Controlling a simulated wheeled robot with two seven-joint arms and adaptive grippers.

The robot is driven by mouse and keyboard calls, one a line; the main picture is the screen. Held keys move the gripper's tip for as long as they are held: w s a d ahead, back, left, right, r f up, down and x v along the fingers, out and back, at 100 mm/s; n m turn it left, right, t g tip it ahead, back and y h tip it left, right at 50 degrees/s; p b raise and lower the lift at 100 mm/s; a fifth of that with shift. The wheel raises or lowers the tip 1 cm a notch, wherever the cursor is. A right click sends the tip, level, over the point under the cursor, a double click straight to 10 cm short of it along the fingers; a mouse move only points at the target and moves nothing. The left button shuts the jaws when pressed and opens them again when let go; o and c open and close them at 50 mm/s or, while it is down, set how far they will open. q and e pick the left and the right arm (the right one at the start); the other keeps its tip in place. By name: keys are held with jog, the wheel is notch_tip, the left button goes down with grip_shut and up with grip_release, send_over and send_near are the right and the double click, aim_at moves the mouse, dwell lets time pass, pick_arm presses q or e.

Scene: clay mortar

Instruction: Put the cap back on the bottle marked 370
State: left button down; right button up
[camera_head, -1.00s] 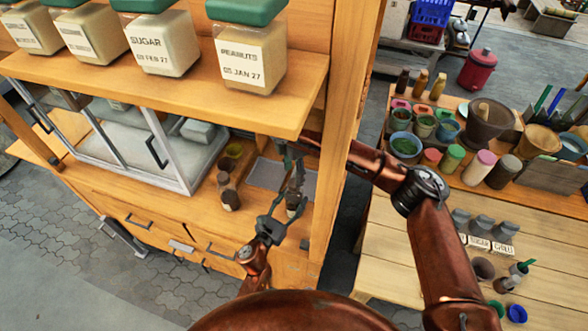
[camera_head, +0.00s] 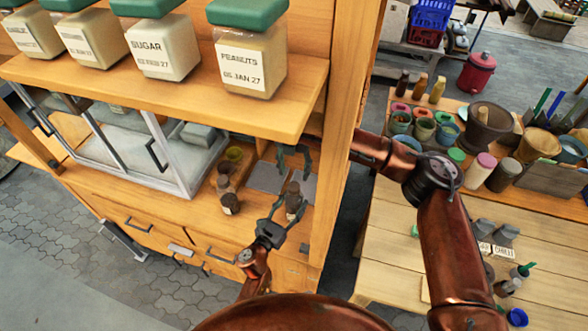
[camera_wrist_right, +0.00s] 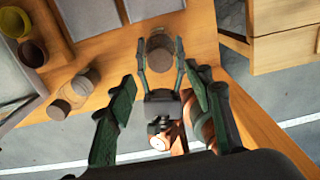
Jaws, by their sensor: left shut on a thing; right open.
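A small brown bottle (camera_head: 293,202) stands between the fingers of my left gripper (camera_head: 286,207), which is shut on it at the counter's right end. It also shows in the right wrist view (camera_wrist_right: 159,48), its round brownish top facing me. I cannot tell a separate cap from the bottle, and no 370 mark is readable. My right gripper (camera_head: 293,152) is open and empty above and behind the bottle, apart from it. In the right wrist view its fingers (camera_wrist_right: 162,108) are spread wide, with my left gripper (camera_wrist_right: 160,75) beyond them.
The shelf with jars (camera_head: 251,65) overhangs, and a wooden post (camera_head: 342,130) rises at the right.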

aim_at(294, 186)
jog(key=shift+f, duration=4)
jog(key=shift+c, duration=0.2)
jog(key=c, duration=1.2)
jog(key=m, duration=1.6)
jog(key=o, duration=1.3)
jog(key=shift+c, duration=0.2)
